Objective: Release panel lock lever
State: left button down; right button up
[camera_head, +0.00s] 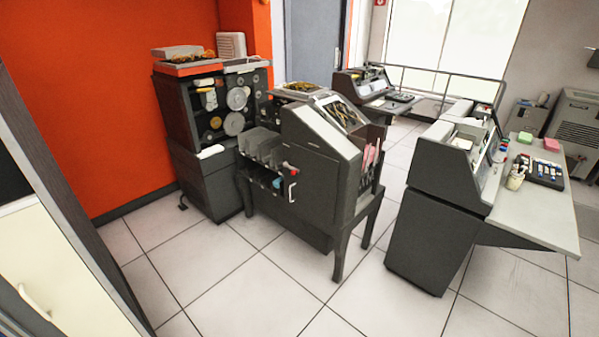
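A grey-black card machine (318,168) on legs stands in the middle of the room. Its end panel carries a small red-tipped lever or knob (286,165) with a light fitting beside it. A pale vertical handle (292,192) sits just below on the same panel. At this size I cannot tell the lever's exact position or whether it is locked. Neither of my grippers is in view.
A dark machine with round wheels (235,124) stands against the orange wall, close behind. A desk console (440,190) with a grey tabletop (540,205) stands right. A cream cabinet (55,270) is near left. Tiled floor (230,290) in front is clear.

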aim_at(286, 163)
jog(key=i+j+z, duration=0.35)
jog(key=i, duration=0.4)
jog(key=i+j+z, duration=0.35)
jog(key=i+j, duration=0.3)
jog(key=j, duration=0.15)
